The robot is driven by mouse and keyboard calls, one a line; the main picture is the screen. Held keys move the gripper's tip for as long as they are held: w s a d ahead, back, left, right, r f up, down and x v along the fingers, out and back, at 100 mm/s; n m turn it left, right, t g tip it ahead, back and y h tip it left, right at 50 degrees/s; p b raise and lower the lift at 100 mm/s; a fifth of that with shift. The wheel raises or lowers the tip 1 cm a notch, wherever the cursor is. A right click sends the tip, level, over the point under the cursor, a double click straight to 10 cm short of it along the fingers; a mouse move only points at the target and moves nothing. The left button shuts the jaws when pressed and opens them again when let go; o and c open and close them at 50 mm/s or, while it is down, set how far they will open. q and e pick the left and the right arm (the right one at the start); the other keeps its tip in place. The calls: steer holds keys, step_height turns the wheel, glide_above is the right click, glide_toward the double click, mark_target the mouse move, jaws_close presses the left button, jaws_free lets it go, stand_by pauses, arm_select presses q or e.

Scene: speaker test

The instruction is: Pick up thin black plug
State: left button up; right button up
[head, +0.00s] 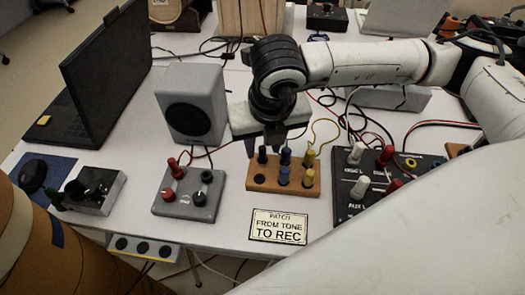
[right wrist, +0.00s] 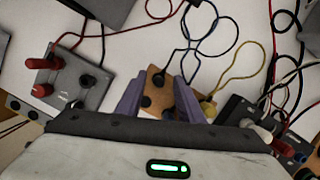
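The thin black plug (head: 262,156) stands upright in the back row of a wooden block (head: 268,184), left of blue and yellow plugs. My right gripper (head: 265,143) is over the left part of the block, pointing down, its fingers apart. In the right wrist view the black plug (right wrist: 158,80) shows between the purple fingertips of the open gripper (right wrist: 159,77), with a cable running up from it. I cannot tell if a finger touches it. My left gripper is not in view.
A grey box (head: 185,204) with red and black plugs is left, a black panel (head: 348,210) right, a speaker (head: 193,103) behind. A sign (head: 279,226) lies in front.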

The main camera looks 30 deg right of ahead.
mark_target(262, 147)
steer(key=shift+w+f, duration=0.2)
steer(key=shift+f, duration=0.4)
steer(key=shift+c, duration=1.3)
jaws_close()
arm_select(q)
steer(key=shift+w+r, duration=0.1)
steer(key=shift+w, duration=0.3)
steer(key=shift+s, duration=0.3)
arm_select(e)
step_height(262, 147, up, 10)
steer(key=shift+r, duration=0.1)
